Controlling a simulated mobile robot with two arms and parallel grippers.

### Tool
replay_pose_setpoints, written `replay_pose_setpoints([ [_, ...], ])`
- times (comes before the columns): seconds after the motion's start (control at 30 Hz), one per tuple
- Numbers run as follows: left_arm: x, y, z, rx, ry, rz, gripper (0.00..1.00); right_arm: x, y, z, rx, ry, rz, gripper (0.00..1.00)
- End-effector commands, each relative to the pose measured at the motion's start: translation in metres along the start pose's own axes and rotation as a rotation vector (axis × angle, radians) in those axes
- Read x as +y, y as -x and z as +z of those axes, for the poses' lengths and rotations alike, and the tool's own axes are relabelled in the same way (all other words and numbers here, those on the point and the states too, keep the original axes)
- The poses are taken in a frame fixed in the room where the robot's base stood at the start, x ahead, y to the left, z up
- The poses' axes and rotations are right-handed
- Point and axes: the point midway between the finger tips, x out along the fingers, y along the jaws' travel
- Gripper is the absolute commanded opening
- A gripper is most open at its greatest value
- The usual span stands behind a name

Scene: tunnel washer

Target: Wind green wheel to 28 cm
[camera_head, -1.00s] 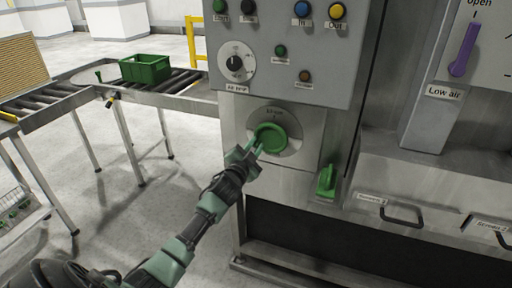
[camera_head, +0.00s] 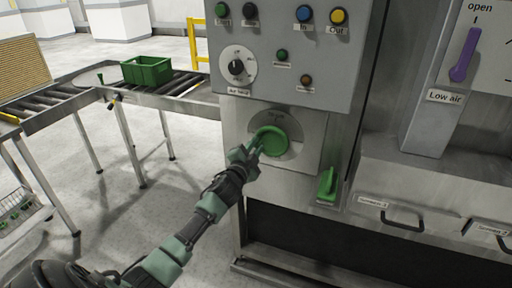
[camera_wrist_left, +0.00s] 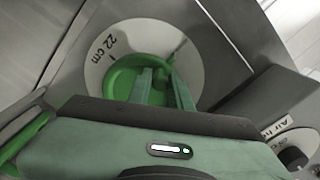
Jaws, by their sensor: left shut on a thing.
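The green wheel (camera_head: 274,143) sits on a round pale dial plate on the front of the machine's control cabinet. In the left wrist view the green wheel (camera_wrist_left: 126,80) shows in front of a dial (camera_wrist_left: 101,71) that reads "22 cm". My left gripper (camera_head: 255,146) is shut on the wheel at its left side in the head view. Its two green fingers (camera_wrist_left: 162,88) reach to the wheel's rim in the wrist view. The right gripper is not in view.
Above the wheel are an "Air temp" knob (camera_head: 237,66) and several coloured buttons. A green lever (camera_head: 327,184) stands to the lower right. A purple lever (camera_head: 465,55) is at upper right. A green crate (camera_head: 146,70) sits on the roller conveyor at left.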

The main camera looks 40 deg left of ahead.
Motion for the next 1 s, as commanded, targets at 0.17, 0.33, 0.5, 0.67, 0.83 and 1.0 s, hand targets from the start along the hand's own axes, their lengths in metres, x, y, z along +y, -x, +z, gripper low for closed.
replay_pose_setpoints([
  [0.17, -0.009, -0.002, -0.004, 0.008, -0.002, -0.015, 0.0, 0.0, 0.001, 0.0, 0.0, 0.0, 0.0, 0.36],
  [0.33, -0.009, -0.002, -0.004, 0.008, -0.001, -0.015, 0.0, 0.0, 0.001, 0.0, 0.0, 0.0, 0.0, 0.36],
  [0.5, -0.007, -0.001, -0.003, 0.006, 0.0, -0.011, 0.41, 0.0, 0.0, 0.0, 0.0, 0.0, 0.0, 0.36],
  [0.67, -0.004, -0.001, -0.002, 0.004, 0.0, -0.006, 0.41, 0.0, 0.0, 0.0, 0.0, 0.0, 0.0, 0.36],
  [0.83, -0.002, 0.007, -0.001, 0.003, 0.0, -0.004, 0.41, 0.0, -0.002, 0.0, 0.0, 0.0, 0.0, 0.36],
  [1.0, 0.0, 0.033, 0.001, 0.004, 0.0, -0.004, 0.41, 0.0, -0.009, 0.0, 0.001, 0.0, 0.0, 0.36],
])
